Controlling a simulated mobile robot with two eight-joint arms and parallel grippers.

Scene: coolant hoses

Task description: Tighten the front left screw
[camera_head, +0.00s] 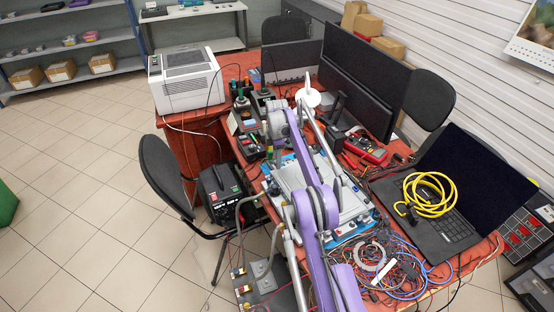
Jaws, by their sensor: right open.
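A flat silver-grey unit on a blue base (366,216) lies on the red-brown table in the middle of the view, with small fittings along its front edge. My purple arm crosses in front of it and hides much of its left and middle. My right gripper (336,180) is open over the unit, with nothing seen between its fingers. The front left screw cannot be made out; it is too small or hidden behind the arm. My left gripper does not show.
A tangle of thin coloured wires (395,272) lies at the table's front. A laptop (454,232) with a coiled yellow cable (431,194) is at the right. Monitors (356,80) and a red multimeter (366,147) stand behind. A black chair (163,172) is at the left; the tiled floor beyond is clear.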

